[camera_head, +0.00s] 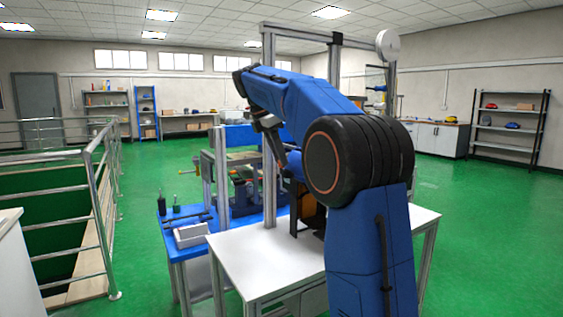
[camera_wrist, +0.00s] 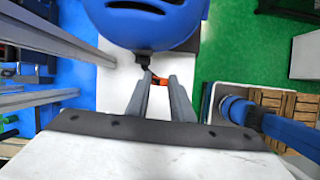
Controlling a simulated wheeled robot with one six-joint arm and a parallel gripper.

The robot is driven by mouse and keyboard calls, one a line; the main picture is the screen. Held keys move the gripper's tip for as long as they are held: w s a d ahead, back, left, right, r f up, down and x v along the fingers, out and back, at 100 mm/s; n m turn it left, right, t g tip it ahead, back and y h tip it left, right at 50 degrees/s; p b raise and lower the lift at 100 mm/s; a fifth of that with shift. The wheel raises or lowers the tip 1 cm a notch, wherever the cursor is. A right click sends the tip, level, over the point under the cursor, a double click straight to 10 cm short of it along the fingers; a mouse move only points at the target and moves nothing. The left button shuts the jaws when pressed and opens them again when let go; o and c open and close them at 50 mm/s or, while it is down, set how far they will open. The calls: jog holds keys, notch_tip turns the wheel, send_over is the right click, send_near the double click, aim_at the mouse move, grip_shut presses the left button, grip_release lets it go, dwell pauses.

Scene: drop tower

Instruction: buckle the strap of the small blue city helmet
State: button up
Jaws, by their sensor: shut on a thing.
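The blue helmet (camera_wrist: 145,22) fills the top middle of the wrist view, with dark vent slots in its shell. A short black strap (camera_wrist: 143,62) hangs from its near edge. A small orange-red piece (camera_wrist: 158,79), seemingly part of the buckle, lies at the strap's end. My gripper (camera_wrist: 161,82) has its two grey fingers closed around this piece, just below the helmet. I cannot tell whether the two buckle halves are joined. In the head view, my arm hides most of the work spot, and I cannot make out the gripper clearly.
A white table (camera_head: 250,262) stands in front, with a tall grey metal frame (camera_head: 269,180) rising behind it. A blue bench (camera_head: 178,250) with tools is at the left. Metal railing (camera_head: 100,200) borders a floor opening. Green floor is free at the right, before the shelf (camera_head: 475,140).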

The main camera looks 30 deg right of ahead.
jog(key=shift+w+d+r, duration=0.3)
jog(key=shift+w+d, duration=0.25)
jog(key=shift+d, duration=0.1)
jog(key=shift+w+d+r, duration=0.3)
jog(key=shift+w+d, duration=0.3)
jog(key=shift+w+d+r, duration=0.3)
jog(key=shift+w+d, duration=0.25)
jog(key=shift+d, duration=0.1)
jog(key=shift+f, duration=0.6)
dwell(0.3)
jog(key=shift+f, duration=1.1)
jog(key=shift+f, duration=0.25)
jog(key=o, duration=0.9)
jog(key=shift+r, duration=0.1)
